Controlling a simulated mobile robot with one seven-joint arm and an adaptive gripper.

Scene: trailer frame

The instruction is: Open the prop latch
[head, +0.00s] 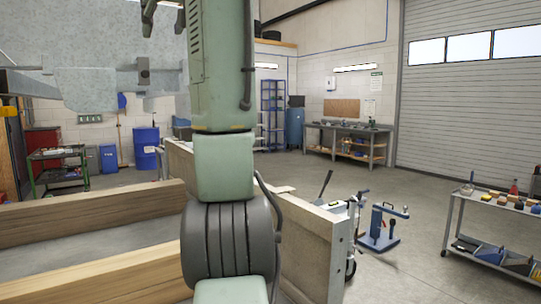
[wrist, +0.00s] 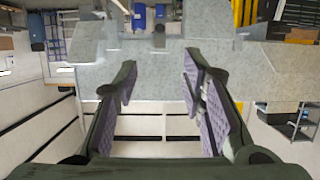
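A grey metal plate structure (head: 100,85) of the trailer frame hangs at the upper left of the head view. It fills the upper middle of the wrist view (wrist: 160,68). A small darker grey block with a pin-like part (head: 143,70) sits on it and also shows near the top centre of the wrist view (wrist: 159,36). It may be the prop latch, but I cannot tell for sure. My gripper (wrist: 160,78) is open, with purple pads wide apart and nothing between them. Its dark fingers (head: 163,14) show at the top edge of the head view, above the block.
Wooden-sided trailer boards (head: 90,215) stand low in front and left. A tool cart (head: 490,225) is at right, a blue stand (head: 382,230) nearer the middle, and a workbench (head: 345,142) at the back. The floor between them is clear.

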